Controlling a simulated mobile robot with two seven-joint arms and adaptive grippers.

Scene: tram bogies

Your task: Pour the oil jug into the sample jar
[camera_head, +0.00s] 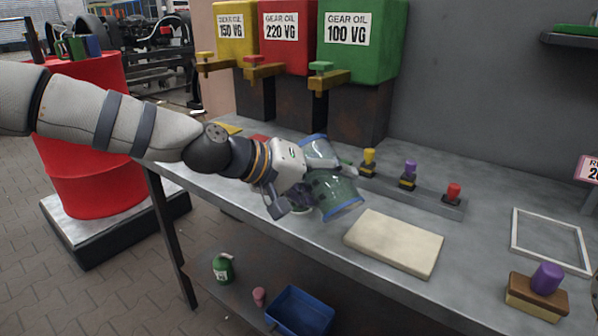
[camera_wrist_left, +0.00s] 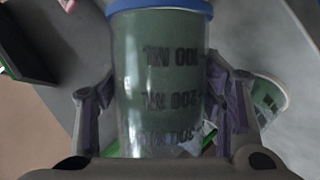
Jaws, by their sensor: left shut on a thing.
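My left gripper (camera_head: 292,192) is shut on the oil jug (camera_head: 335,193), a clear vessel with a blue rim and green oil. It holds the jug tilted over the bench, the rim towards the lower right. In the left wrist view the jug (camera_wrist_left: 160,85) fills the middle between the fingers (camera_wrist_left: 160,112), its ML marks upside down. A pale-rimmed cup with green inside, likely the sample jar (camera_wrist_left: 268,97), shows to the right there. In the head view only a pale bit of it shows under the gripper. I cannot tell whether oil is flowing. My right gripper is out of view.
Another clear blue-rimmed vessel (camera_head: 318,150) shows behind the gripper. A beige pad (camera_head: 394,242) lies to the right, a strip with coloured knobs (camera_head: 425,192) behind it. Yellow, red and green gear oil tanks (camera_head: 360,55) stand at the back. A white frame (camera_head: 549,240) lies far right.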

